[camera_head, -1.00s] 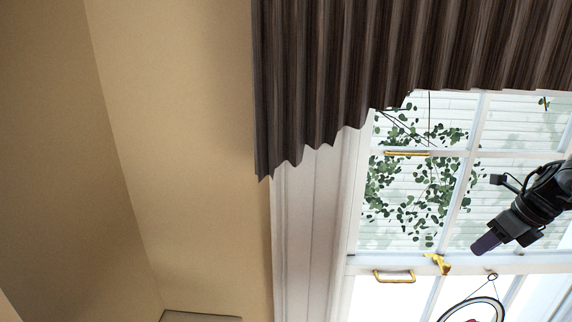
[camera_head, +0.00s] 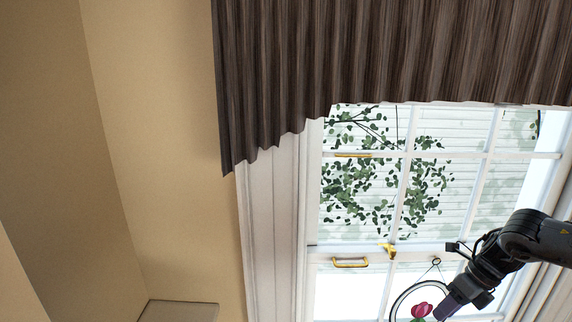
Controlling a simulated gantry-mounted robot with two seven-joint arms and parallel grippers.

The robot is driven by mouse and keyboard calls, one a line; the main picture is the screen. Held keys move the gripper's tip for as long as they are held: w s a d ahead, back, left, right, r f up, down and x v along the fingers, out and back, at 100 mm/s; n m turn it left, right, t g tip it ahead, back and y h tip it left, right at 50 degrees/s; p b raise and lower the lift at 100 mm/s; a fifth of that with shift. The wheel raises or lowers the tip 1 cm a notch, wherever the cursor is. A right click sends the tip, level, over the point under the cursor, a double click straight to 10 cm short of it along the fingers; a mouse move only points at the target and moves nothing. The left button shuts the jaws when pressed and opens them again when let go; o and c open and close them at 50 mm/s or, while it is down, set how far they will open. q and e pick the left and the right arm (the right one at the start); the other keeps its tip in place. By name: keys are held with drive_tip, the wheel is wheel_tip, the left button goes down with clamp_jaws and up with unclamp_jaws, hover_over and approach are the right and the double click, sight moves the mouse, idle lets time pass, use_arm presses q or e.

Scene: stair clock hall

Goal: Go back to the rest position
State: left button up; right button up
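My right gripper (camera_head: 446,309) comes in from the right on a black arm, in front of the window's lower part. Its purple-grey tip points down and left, beside a round hanging ornament with a pink flower. I cannot make out a gap between its fingers. My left gripper is not in view.
A white-framed window (camera_head: 405,200) with a yellow latch (camera_head: 388,251) and a yellow handle (camera_head: 350,262) fills the right. The round ornament (camera_head: 392,306) hangs low. A dark pleated curtain (camera_head: 390,50) covers the top. A beige wall (camera_head: 160,150) and a small ledge (camera_head: 183,311) are at left.

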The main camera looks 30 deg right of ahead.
drive_tip(key=s+a+f+y+p, duration=0.1)
drive_tip(key=s+a+f+y, duration=0.15)
drive_tip(key=a+f, duration=0.65)
drive_tip(key=s+a+f+y+p, duration=0.2)
drive_tip(key=a+f+y, duration=0.2)
drive_tip(key=a+f, duration=0.6)
drive_tip(key=a+r+m+t+h+p, duration=0.3)
drive_tip(key=a+m+t, duration=0.7)
drive_tip(key=a, duration=1.5)
drive_tip(key=s+d+r+m+g+h, duration=0.1)
drive_tip(key=s+d+m+g+h, duration=0.2)
drive_tip(key=m, duration=0.8)
drive_tip(key=s+d+r+m+g+h+p, duration=0.1)
drive_tip(key=s+d+m+g+h, duration=0.3)
drive_tip(key=m, duration=0.8)
drive_tip(key=shift+s+d+g, duration=0.4)
drive_tip(key=shift+d+g, duration=0.4)
drive_tip(key=shift+g, duration=0.3)
